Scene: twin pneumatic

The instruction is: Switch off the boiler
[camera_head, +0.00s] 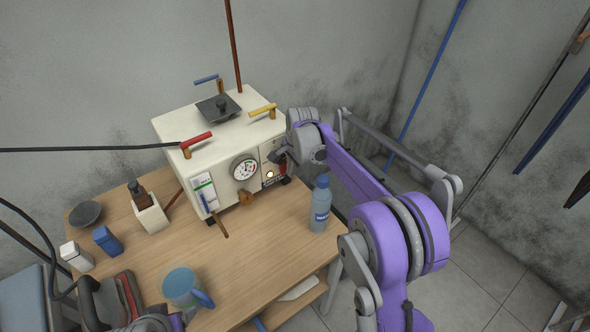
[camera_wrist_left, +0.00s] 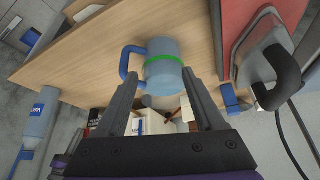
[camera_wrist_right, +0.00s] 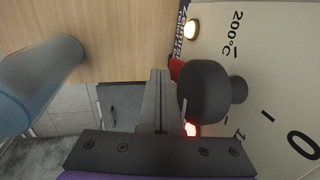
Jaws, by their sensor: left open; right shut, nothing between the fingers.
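The boiler (camera_head: 222,148) is a cream box with a round gauge (camera_head: 245,168) on the table. My right gripper (camera_head: 278,157) is at the right part of its front. In the right wrist view, the shut, empty fingers (camera_wrist_right: 158,100) are beside a black knob (camera_wrist_right: 205,92); I cannot tell if they touch. A red switch (camera_wrist_right: 176,68) is partly hidden behind the fingers and knob. A warm-white lamp (camera_wrist_right: 191,28) and a red lamp (camera_wrist_right: 191,129) glow. My left gripper (camera_wrist_left: 163,80) is open and empty, far from the boiler; in the head view only its arm shows at the bottom edge.
A blue-grey mug (camera_wrist_left: 165,68) is just beyond the left fingers. An iron (camera_wrist_left: 262,65) is beside it. A water bottle (camera_head: 320,205) stands near the right table edge, close to my right arm.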

